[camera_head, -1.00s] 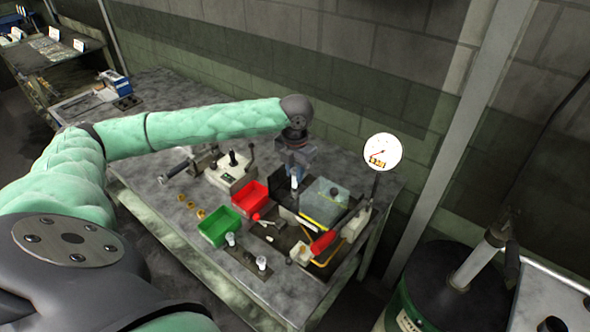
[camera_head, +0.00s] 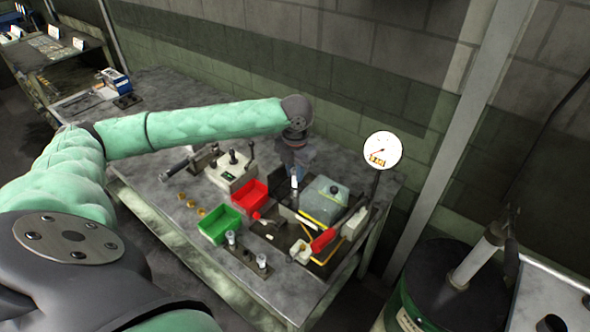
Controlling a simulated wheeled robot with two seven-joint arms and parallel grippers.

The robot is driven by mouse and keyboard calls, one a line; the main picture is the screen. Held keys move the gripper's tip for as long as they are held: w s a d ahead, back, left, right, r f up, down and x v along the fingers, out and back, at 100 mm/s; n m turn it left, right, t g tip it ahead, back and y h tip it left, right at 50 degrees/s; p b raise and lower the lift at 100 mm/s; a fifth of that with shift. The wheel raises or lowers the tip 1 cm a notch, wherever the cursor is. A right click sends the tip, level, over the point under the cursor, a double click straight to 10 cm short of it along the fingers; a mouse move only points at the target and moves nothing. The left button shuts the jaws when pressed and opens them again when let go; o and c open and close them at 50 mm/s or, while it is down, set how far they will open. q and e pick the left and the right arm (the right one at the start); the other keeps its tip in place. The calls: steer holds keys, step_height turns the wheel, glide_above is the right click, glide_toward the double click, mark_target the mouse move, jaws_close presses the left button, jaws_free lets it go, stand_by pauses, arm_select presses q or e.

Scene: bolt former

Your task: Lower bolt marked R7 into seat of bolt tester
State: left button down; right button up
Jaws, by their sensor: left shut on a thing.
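My left gripper (camera_head: 296,170) hangs over the bench, pointing down. It is shut on a small pale bolt (camera_head: 294,182), which hangs upright below the jaws. Its marking is too small to read. The bolt is just left of the bolt tester (camera_head: 324,201), a grey-green housing with a yellow front edge and a red handle (camera_head: 323,240). I cannot make out the seat, or whether the bolt's lower end touches anything. My right gripper is not in view.
A red bin (camera_head: 249,194) and a green bin (camera_head: 220,224) stand left of the tester. Two pale-topped pieces stand on a dark strip (camera_head: 246,256) at the front. A round gauge (camera_head: 383,150) rises on the right. A control box (camera_head: 229,172) stands behind the bins.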

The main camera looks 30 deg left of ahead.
mark_target(295, 186)
arm_select(q)
steer(key=shift+f, duration=2)
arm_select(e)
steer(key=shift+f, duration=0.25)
arm_select(q)
steer(key=c, duration=1.2)
jaws_free()
steer(key=shift+o, duration=0.2)
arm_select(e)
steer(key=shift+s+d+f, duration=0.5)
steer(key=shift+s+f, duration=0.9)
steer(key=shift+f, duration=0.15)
arm_select(q)
steer(key=shift+r+b, duration=0.25)
steer(key=shift+b, duration=0.2)
step_height(295, 186, up, 2)
steer(key=shift+r+b, duration=0.15)
steer(key=shift+b, duration=0.25)
steer(key=shift+r+b, duration=0.75)
steer(key=shift+r, duration=1.75)
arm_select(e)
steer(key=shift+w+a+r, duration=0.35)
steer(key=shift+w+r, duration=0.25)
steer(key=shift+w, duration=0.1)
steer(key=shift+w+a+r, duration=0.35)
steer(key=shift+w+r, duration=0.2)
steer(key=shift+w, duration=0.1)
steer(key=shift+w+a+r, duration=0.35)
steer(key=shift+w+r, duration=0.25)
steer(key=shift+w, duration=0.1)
